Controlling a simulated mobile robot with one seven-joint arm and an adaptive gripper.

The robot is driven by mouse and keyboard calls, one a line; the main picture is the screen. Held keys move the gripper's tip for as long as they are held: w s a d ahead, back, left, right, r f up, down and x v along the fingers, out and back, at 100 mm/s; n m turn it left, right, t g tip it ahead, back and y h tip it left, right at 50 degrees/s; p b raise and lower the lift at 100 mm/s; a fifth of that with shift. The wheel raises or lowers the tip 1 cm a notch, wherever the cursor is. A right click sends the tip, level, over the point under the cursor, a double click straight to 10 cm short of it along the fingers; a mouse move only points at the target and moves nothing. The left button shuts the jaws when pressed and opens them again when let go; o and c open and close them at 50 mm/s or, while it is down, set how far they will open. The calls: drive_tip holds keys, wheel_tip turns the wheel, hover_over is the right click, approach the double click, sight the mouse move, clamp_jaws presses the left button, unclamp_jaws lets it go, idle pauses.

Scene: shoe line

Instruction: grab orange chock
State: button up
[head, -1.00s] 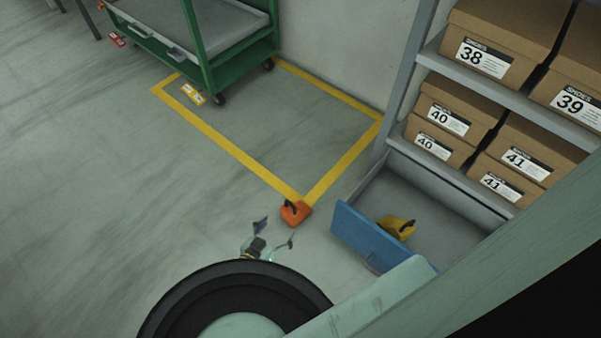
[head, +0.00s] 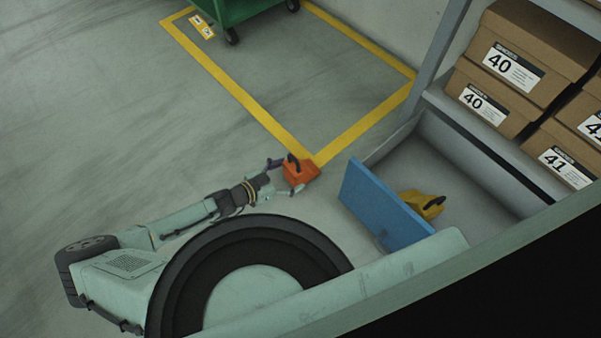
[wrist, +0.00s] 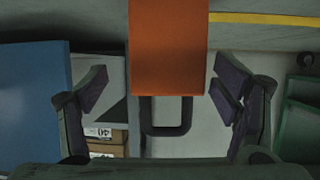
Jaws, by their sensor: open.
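The orange chock (head: 300,171) sits on the floor by the near corner of the yellow floor marking, with a dark handle on top. In the wrist view the orange chock (wrist: 168,50) is large and close, its dark loop handle (wrist: 166,118) between the fingers. My gripper (head: 281,178) is open at the chock in the head view, one finger on each side. In the wrist view my gripper (wrist: 163,90) has its purple-padded fingers spread wide, with gaps to the handle on both sides. I cannot tell whether a finger touches the chock.
Shelves of shoe boxes (head: 512,66) rise behind. A green cart (head: 236,12) stands at the back. The floor at left is clear.

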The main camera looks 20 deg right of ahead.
drive_tip(key=x, duration=0.2)
drive_tip(key=b+x, duration=0.1)
drive_tip(key=x, duration=0.1)
drive_tip(key=b+x, duration=0.1)
drive_tip(key=x, duration=0.1)
drive_tip(key=shift+w+a+f, duration=0.15)
drive_tip(key=shift+w+a, duration=0.05)
drive_tip(key=shift+w, duration=0.1)
drive_tip(key=shift+c, duration=0.6)
drive_tip(key=c, duration=1.5)
